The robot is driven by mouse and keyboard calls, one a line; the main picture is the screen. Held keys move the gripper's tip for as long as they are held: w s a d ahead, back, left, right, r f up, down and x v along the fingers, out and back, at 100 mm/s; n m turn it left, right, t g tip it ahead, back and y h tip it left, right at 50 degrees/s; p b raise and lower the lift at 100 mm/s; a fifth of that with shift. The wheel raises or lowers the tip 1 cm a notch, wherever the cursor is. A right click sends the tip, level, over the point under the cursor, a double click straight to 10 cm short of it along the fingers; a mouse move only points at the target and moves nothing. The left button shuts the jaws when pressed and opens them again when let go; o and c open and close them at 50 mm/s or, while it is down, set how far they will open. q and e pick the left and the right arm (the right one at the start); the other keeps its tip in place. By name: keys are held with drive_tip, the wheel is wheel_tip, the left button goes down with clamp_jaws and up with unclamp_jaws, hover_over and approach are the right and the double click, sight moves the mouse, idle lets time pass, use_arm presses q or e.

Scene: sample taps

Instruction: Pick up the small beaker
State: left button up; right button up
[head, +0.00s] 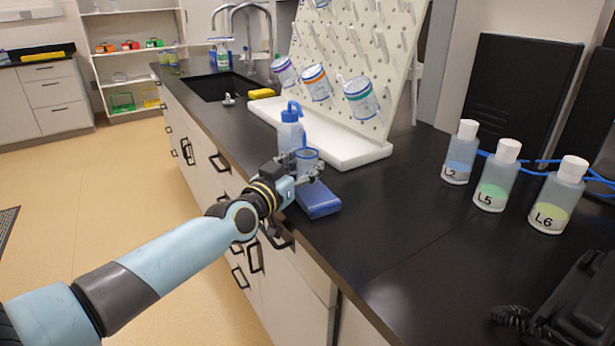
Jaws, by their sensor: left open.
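A small clear beaker with a blue rim (307,155) is by the counter's front edge, just behind my left gripper (308,172). The gripper is open, with its fingers close around or in front of the beaker's lower part; I cannot tell whether they touch it. The gripper hides the beaker's base. A blue box (320,202) lies on the counter just in front of the gripper. My right gripper is not in view.
A blue-capped wash bottle (291,132) stands close behind the beaker. A white pegboard rack (352,50) with banded beakers hanging on it stands behind. Labelled bottles L2 (460,155), L5 (497,178) and L6 (557,200) stand at right. The middle counter is clear.

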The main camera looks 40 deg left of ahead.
use_arm(q)
drive_tip(key=shift+s, duration=0.1)
drive_tip(key=c, duration=0.8)
drive_tip(key=shift+r, duration=0.1)
drive_tip(key=shift+r+p, duration=0.35)
drive_tip(key=shift+p, duration=0.1)
drive_tip(key=shift+s+a+f, duration=0.15)
drive_tip(key=shift+s, duration=0.1)
drive_tip(key=s+a+p, duration=0.2)
drive_tip(key=s+a, duration=0.7)
drive_tip(key=s, duration=0.5)
drive_tip(key=shift+s, duration=0.35)
